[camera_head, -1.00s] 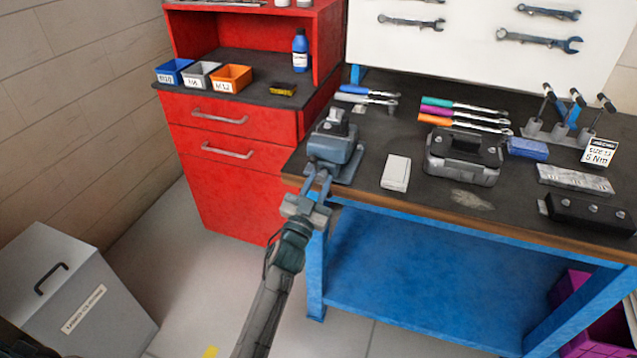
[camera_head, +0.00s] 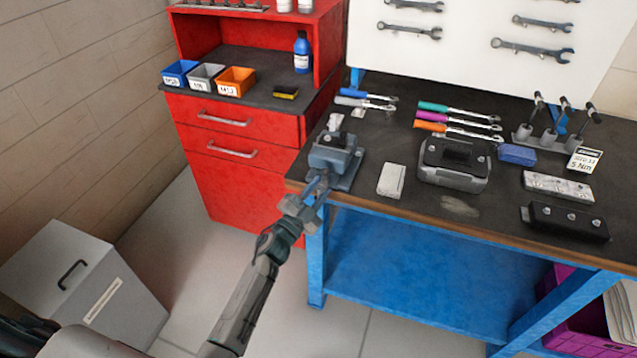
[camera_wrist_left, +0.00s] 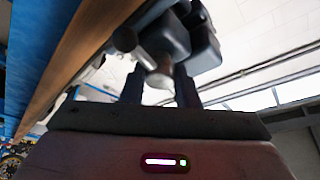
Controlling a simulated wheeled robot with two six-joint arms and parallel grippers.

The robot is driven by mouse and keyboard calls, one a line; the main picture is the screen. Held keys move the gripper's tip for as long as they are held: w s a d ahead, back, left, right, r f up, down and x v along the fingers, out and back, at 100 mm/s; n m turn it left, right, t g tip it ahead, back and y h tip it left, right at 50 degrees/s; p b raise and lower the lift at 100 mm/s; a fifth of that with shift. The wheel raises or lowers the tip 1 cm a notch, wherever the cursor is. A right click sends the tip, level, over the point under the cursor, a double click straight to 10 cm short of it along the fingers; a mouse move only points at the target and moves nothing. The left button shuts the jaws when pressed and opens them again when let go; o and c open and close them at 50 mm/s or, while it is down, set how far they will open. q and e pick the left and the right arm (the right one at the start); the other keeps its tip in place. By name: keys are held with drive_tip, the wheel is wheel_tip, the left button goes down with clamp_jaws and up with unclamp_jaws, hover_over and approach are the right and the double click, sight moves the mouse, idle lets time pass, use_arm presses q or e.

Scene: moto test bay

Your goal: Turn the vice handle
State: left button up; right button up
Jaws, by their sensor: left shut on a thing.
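The blue-grey vice (camera_head: 335,153) stands at the left front corner of the workbench. My left gripper (camera_head: 319,186) reaches up to its front from below left, at the bench edge, and is shut on the vice handle. In the left wrist view the metal handle (camera_wrist_left: 150,60), with thick rounded ends, lies between the two dark fingers (camera_wrist_left: 158,88). The dark vice body (camera_wrist_left: 185,35) is beyond it. In the head view the fingers mostly hide the handle, so its angle is hard to tell. My right gripper is not in view.
The workbench (camera_head: 400,220) has a wooden front edge close to my gripper. A grey case (camera_head: 455,165) and a small pale box (camera_head: 391,180) lie right of the vice. A red cabinet (camera_head: 240,180) stands left, a grey bin (camera_head: 85,290) lower left.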

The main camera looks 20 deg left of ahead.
use_arm(q)
drive_tip(key=shift+o, duration=0.2)
drive_tip(key=shift+m+p, duration=0.45)
drive_tip(key=shift+m, duration=0.35)
drive_tip(key=o, duration=0.9)
drive_tip(key=shift+a, duration=0.1)
drive_tip(key=shift+s, duration=0.1)
drive_tip(key=shift+s+a+f, duration=0.1)
drive_tip(key=shift+s+f, duration=0.1)
drive_tip(key=shift+s, duration=0.05)
drive_tip(key=shift+r+b+v, duration=0.15)
drive_tip(key=shift+b+v, duration=0.75)
drive_tip(key=shift+v, duration=1.65)
drive_tip(key=shift+r+b+v, duration=0.15)
drive_tip(key=shift+b+v, duration=0.75)
drive_tip(key=shift+v, duration=1.6)
